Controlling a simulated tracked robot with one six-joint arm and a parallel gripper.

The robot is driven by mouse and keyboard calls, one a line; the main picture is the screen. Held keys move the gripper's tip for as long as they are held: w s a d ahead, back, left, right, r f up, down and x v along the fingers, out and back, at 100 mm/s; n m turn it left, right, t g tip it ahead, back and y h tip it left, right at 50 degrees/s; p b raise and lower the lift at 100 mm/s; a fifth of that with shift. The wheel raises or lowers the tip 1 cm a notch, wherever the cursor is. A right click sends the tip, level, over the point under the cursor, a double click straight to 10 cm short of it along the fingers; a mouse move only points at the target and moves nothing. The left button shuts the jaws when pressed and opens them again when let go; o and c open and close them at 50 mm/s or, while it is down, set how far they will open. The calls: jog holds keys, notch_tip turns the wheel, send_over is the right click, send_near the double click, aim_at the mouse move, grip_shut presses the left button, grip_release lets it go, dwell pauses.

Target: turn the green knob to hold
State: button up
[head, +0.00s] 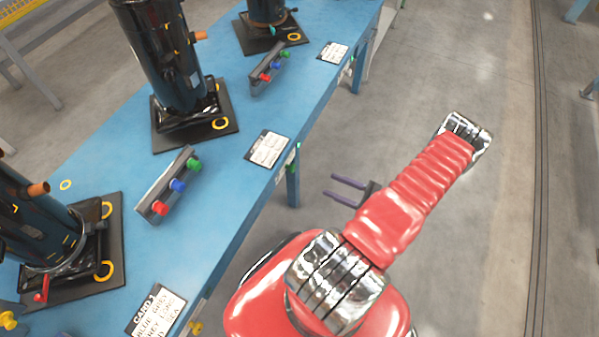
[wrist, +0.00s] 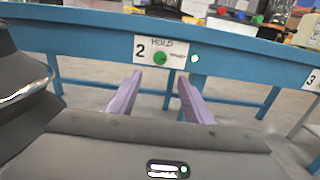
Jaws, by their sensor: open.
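A green knob (wrist: 160,57) sits on a white plate (wrist: 141,50) marked 2 and HOLD, on the blue bench's front edge in the wrist view. HOLD is printed above the knob; smaller lettering to its right is unreadable. Which way the knob points is too small to tell. My gripper (wrist: 160,76) is open and empty, its two purple fingers pointing toward the plate with the knob between them in the picture. In the head view my gripper (head: 333,187) is off the bench's edge, apart from it. The plate shows there only as an edge-on sliver.
The blue bench (head: 221,190) carries black machines (head: 160,50) on dark bases. A control strip (head: 172,185) has red, blue and green buttons. Printed cards (head: 268,149) lie near the edge. A bright green-white light (wrist: 195,58) is right of the plate. The floor right of the bench is clear.

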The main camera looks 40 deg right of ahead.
aim_at(294, 170)
jog(key=shift+w, duration=0.1)
jog(key=shift+x, duration=6.8)
jog(key=shift+c, duration=0.5)
jog(key=c, duration=0.9)
